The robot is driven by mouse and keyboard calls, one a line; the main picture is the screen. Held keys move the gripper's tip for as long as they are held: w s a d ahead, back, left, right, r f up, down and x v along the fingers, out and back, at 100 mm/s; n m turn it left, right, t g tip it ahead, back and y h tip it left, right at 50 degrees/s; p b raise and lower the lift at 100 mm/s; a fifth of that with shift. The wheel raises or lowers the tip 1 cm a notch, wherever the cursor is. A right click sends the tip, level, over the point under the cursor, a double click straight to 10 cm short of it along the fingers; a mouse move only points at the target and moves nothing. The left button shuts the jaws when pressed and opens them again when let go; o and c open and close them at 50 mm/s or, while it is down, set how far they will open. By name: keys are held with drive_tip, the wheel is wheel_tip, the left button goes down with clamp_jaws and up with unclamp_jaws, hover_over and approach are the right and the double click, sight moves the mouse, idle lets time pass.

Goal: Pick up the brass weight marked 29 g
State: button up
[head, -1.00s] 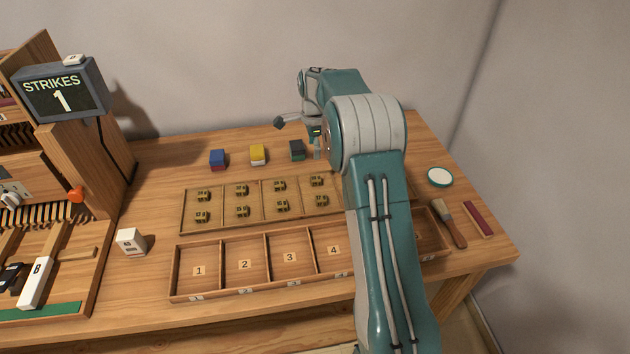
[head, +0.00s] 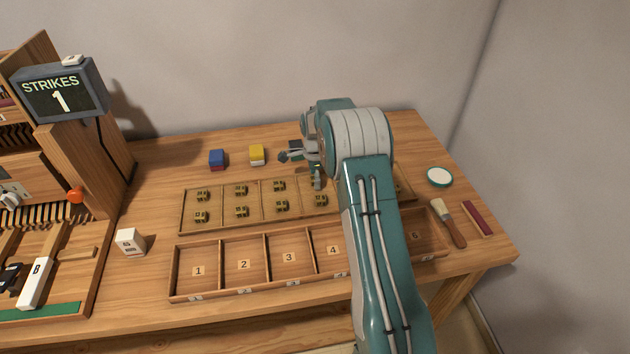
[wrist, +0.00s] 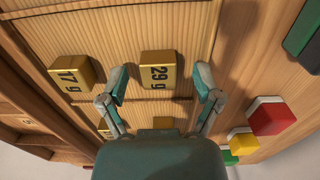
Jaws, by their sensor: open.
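The brass weight marked 29 g (wrist: 158,66) is a small block lying in a wooden tray in the wrist view, its mark facing up. My gripper (wrist: 160,82) is open, with one finger on each side of this weight and nothing held. I cannot tell whether a finger touches it. A brass weight marked 17 g (wrist: 70,75) lies to its left. In the head view my gripper (head: 317,180) hangs over the back row of the weights tray (head: 184,215) and hides the weight beneath it.
Several other brass weights, such as one (head: 281,206), lie in the tray. A numbered box (head: 222,288) stands in front. A blue block (head: 217,159) and a yellow block (head: 257,154) stand behind. A brush (head: 449,223) and a round white-topped disc (head: 440,176) are at the right.

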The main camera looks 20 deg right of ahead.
drive_tip(key=c, duration=1)
drive_tip(key=shift+r, duration=0.1)
